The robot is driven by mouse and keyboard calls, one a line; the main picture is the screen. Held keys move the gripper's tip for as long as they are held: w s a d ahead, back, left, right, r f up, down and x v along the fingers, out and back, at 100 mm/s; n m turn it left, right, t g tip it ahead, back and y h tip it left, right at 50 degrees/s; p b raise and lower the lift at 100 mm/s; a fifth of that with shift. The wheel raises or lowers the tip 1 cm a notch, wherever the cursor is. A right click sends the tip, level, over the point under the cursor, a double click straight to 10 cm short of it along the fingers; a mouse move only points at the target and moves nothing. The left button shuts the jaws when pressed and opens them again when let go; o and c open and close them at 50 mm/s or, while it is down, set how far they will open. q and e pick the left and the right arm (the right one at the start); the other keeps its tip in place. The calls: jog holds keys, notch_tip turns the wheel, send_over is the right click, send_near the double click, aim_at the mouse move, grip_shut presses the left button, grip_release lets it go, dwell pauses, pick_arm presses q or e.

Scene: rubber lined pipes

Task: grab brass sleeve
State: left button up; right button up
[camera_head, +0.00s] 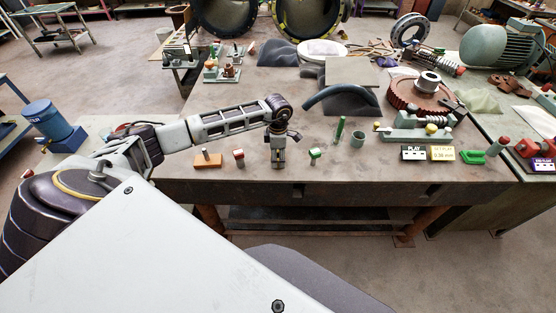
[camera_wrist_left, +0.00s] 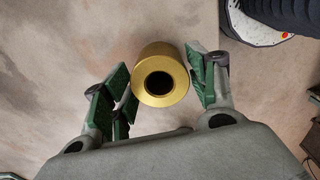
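The brass sleeve (camera_wrist_left: 162,74) is a short gold cylinder with a dark round bore, seen nearly end-on in the left wrist view. It lies between the green-padded fingers of my left gripper (camera_wrist_left: 160,82). The fingers stand apart on either side of it, with the right pad very near its edge; I cannot tell whether either pad touches. In the head view my left gripper (camera_head: 278,163) points down just above the front part of the table. The sleeve cannot be made out there, hidden by the gripper. My right gripper is not in view.
On the workbench (camera_head: 330,170), an orange block (camera_head: 208,161) and a red-topped piece (camera_head: 239,156) stand left of the gripper. A green-topped piece (camera_head: 315,155), a green rod (camera_head: 340,130) and a green cup (camera_head: 357,139) stand right. A curved dark pipe (camera_head: 342,95) lies behind.

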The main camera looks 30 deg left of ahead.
pick_arm(q)
jog(key=c, duration=1)
jog(key=shift+r, duration=0.15)
jog(key=shift+r+b, duration=1.05)
jog(key=shift+r, duration=3.85)
